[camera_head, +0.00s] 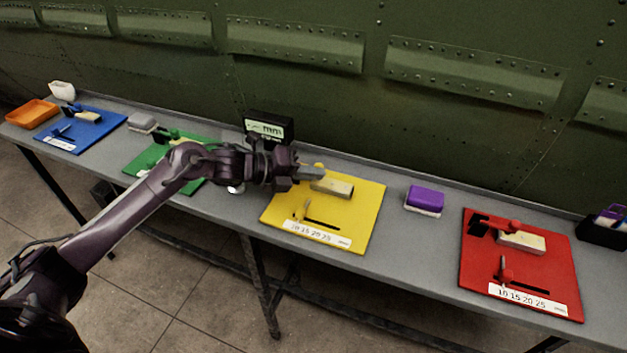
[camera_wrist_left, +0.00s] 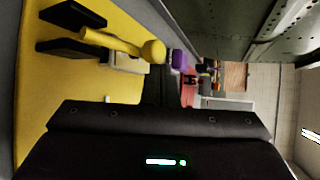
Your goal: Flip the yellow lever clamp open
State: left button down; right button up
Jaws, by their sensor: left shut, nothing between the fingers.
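The yellow board (camera_head: 352,225) lies on the long grey bench. The yellow lever clamp is near its far left corner, mostly hidden behind my left gripper in the head view. In the left wrist view, its yellow lever (camera_wrist_left: 112,42) ends in a round knob (camera_wrist_left: 153,51), with dark blocks beside the lever's left end. A pale block (camera_head: 333,187) sits on the board just right of the gripper. My left gripper (camera_head: 312,174) is shut and empty, close to the clamp; I cannot tell whether it touches the lever. My right gripper is out of view.
A black display (camera_head: 268,128) stands behind the gripper. Green (camera_head: 143,163), blue (camera_head: 97,123) and red (camera_head: 480,262) boards share the bench. A purple-topped block (camera_head: 425,197) sits between the yellow and red boards. The green fuselage wall (camera_head: 305,95) rises behind the bench.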

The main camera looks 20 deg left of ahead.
pick_arm(q)
jog(key=shift+a+n+h+b, duration=0.35)
jog(key=shift+h+b, duration=0.25)
jog(key=shift+b, duration=0.3)
jog(key=shift+a+r+n+t+h+b, duration=0.55)
jog(key=shift+h+b, duration=0.35)
jog(key=shift+b, duration=0.1)
jog(key=shift+a+r+b, duration=0.35)
jog(key=shift+r+b, duration=0.1)
jog(key=shift+b, duration=0.1)
jog(key=shift+a+r+b, duration=0.25)
jog(key=shift+a+b, duration=0.2)
jog(key=shift+b, duration=0.1)
jog(key=shift+a, duration=0.25)
jog(key=shift+a+b, duration=0.1)
jog(key=shift+b, duration=0.2)
jog(key=shift+w+r, duration=0.1)
jog(key=shift+a, duration=0.1)
